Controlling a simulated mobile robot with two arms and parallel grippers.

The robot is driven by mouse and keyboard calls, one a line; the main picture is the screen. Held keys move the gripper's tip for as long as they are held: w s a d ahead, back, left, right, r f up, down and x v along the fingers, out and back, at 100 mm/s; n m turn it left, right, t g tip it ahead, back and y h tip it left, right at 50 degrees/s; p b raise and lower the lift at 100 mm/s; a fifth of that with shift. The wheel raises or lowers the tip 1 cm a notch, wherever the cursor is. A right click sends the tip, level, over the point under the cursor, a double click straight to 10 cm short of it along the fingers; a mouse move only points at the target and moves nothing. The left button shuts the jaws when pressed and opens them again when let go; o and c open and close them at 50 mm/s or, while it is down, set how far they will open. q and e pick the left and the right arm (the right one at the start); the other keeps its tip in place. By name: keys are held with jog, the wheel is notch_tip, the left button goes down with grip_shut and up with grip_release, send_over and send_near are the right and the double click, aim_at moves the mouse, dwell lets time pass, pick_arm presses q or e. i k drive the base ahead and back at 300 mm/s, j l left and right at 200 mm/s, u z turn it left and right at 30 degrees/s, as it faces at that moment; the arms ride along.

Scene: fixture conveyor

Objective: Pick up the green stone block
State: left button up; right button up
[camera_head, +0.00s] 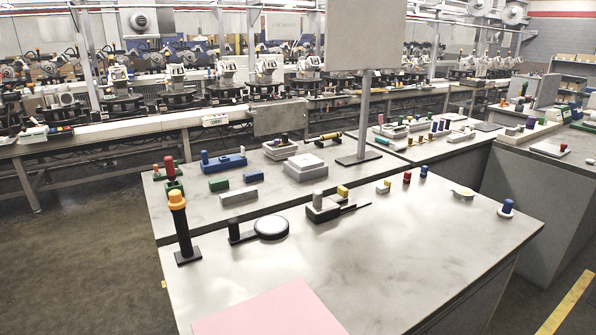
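A small green block (219,185) lies on the grey tabletop (390,260), left of the middle of the head view. It sits in front of a blue block-shaped piece (223,163) and behind a light grey block (239,195). A small blue block (253,176) is just to its right. Its top and front show, and nothing covers it. Whether it is stone cannot be told at this size. Neither of my grippers is in view.
A black post with an orange top (178,205) stands at the left edge. A round black-rimmed disc (271,227) and a grey fixture (326,207) stand nearer. A pink sheet (270,312) lies at the front. A signboard pole (364,120) rises behind. The front right tabletop is clear.

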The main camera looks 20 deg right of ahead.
aim_at(215, 185)
jog(key=j+z, duration=0.2)
jog(key=j, duration=0.55)
jog(key=k+j+z, duration=0.15)
jog(key=j, duration=0.6)
jog(key=i+j+z, duration=0.15)
jog(key=j, duration=0.2)
jog(key=i+j+z, duration=0.3)
jog(key=j, duration=0.45)
jog(key=i+j+z, duration=0.15)
jog(key=j, duration=0.25)
jog(key=i+l, duration=0.05)
jog(key=i, duration=0.05)
